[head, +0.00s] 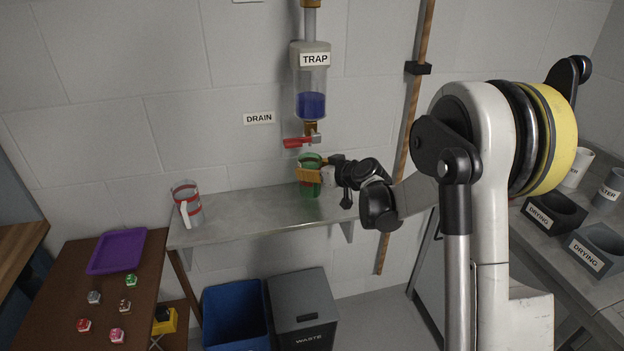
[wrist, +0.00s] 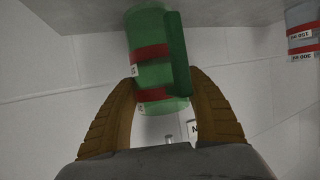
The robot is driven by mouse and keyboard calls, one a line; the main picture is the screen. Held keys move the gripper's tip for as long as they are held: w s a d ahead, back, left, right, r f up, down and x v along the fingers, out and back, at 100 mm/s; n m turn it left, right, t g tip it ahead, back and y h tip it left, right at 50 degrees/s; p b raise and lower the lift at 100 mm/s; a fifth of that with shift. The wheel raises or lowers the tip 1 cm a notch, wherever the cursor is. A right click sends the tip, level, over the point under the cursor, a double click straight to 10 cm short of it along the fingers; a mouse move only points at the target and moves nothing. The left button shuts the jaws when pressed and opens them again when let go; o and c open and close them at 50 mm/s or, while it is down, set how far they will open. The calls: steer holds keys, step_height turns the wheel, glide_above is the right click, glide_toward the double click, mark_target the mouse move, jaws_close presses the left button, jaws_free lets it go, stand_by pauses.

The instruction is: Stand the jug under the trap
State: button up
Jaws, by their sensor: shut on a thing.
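The green translucent jug (head: 310,188) with red bands is over the back of the metal shelf (head: 245,212), just below the trap. My gripper (head: 309,172) is shut on it, its tan fingers around the jug's sides. In the wrist view the jug (wrist: 152,65) sits between the fingers (wrist: 160,108), its green handle facing right. I cannot tell whether its base touches the shelf. The trap (head: 313,80) hangs on the wall, holds blue liquid and has a red-levered valve (head: 300,142) at its bottom, close above the jug.
A clear jug with red bands (head: 186,205) stands at the shelf's left; it also shows in the wrist view (wrist: 302,32). Below are a blue bin (head: 236,312) and a grey waste bin (head: 303,305). A drain label (head: 259,118) is on the wall. Shelf between the jugs is clear.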

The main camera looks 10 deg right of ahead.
mark_target(308, 190)
step_height(308, 190, down, 3)
steer(key=shift+r+b, duration=0.15)
steer(key=shift+b, duration=0.3)
steer(key=shift+r, duration=0.2)
steer(key=shift+f, duration=0.1)
steer(key=o, duration=1.2)
steer(key=shift+c, duration=0.2)
